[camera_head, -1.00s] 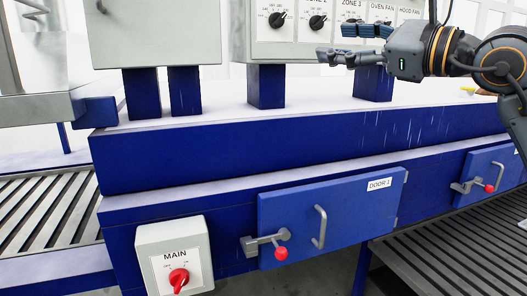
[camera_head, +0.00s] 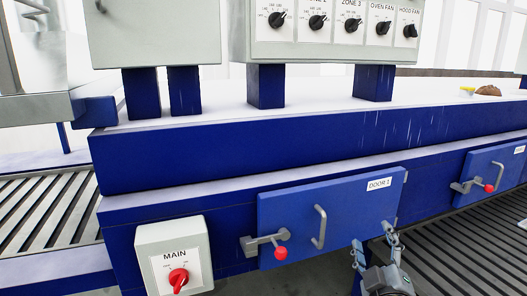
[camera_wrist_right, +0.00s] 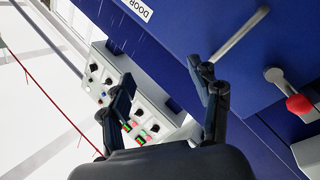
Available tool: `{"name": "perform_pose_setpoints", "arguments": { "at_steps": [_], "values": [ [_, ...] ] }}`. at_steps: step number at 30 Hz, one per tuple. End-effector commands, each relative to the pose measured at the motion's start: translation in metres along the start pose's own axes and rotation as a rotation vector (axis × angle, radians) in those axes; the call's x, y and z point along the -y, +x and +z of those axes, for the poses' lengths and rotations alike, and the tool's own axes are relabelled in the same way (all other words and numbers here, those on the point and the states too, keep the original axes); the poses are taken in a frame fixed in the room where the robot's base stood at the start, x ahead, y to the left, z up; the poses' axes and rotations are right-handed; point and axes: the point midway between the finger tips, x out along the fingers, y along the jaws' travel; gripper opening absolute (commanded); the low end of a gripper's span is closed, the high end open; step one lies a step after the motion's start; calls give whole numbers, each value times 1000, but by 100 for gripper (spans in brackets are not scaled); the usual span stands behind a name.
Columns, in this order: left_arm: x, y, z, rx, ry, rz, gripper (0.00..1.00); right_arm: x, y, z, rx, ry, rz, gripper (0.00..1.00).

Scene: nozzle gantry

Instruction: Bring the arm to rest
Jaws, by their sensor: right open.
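My right gripper (camera_head: 374,250) is low at the bottom right of the head view, in front of the lower right part of the blue DOOR 1 panel (camera_head: 285,215). It is open and empty, with its two fingers pointing up and apart. In the right wrist view the gripper (camera_wrist_right: 165,95) shows its fingers spread with nothing between them. The door handle (camera_wrist_right: 243,33) shows beyond the fingers there. My left gripper is not in view.
DOOR 1 has a red-knobbed latch (camera_head: 281,253) and looks shut. A MAIN switch box (camera_head: 150,236) is at lower left. The knob panel (camera_head: 300,50) stands above the white-topped blue housing. Slatted conveyors (camera_head: 450,262) lie at both sides. A brown item (camera_head: 488,91) rests on the top at right.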

Motion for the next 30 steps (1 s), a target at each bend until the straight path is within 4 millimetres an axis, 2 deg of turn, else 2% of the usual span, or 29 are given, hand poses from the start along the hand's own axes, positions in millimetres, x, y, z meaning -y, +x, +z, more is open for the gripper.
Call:
{"name": "perform_pose_setpoints", "arguments": {
  "at_steps": [1,3,5,6,9,12,15,21,24,30],
  "values": [
    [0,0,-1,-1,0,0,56,24,-18,30,106,66,-76,63],
    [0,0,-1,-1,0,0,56,54,-45,66,249,149,-175,63],
    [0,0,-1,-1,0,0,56,78,-72,94,370,211,-257,63],
    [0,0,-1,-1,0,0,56,94,-93,110,451,250,-313,63],
    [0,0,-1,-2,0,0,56,126,-147,142,636,331,-437,63],
    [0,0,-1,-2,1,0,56,150,-196,161,787,389,-541,63],
    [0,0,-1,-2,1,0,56,165,-238,172,910,432,-625,63],
    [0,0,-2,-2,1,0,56,182,-313,181,1112,493,-766,63],
    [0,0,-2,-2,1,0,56,191,-341,185,1190,511,-820,63],
    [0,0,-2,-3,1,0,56,237,-334,221,1201,498,-827,63]
  ]
}}
